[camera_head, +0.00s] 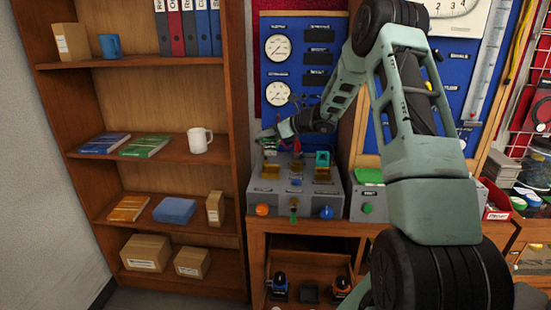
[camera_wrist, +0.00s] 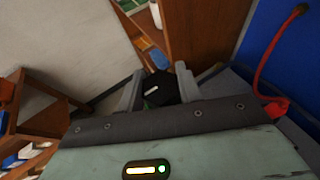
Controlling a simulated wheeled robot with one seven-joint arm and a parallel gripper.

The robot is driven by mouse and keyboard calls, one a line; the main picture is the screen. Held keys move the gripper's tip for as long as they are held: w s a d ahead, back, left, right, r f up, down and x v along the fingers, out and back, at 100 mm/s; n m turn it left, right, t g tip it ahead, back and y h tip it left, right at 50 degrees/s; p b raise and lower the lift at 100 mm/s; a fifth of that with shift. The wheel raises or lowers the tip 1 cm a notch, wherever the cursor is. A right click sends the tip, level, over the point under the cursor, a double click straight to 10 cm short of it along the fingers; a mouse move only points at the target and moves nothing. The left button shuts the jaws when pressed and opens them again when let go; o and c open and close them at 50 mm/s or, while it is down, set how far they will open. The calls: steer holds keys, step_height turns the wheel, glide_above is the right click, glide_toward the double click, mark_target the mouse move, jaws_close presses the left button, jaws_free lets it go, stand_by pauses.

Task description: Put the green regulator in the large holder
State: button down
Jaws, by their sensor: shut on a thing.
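My gripper (camera_head: 268,138) is above the left part of the grey testbench (camera_head: 345,205), in front of the blue gauge panel. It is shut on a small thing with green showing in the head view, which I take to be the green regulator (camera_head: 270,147). In the wrist view the regulator (camera_wrist: 160,89) shows a dark, many-sided top with a white mark between the two fingers. Yellowish holders (camera_head: 271,171) sit on the bench top below. A teal piece (camera_head: 322,158) stands at the bench's right. I cannot tell which holder is the large one.
The bench front has an orange knob (camera_head: 262,209), a green knob (camera_head: 294,205) and a blue knob (camera_head: 326,212). A wooden bookshelf (camera_head: 237,130) stands close on the left. A red hose (camera_wrist: 265,70) hangs nearby.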

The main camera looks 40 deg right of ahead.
mark_target(270, 151)
steer(key=shift+f+p, duration=0.75)
steer(key=shift+f, duration=2.85)
steer(key=shift+f, duration=0.2)
steer(key=c, duration=0.9)
jaws_free()
steer(key=shift+c, duration=0.2)
steer(key=shift+r, duration=0.1)
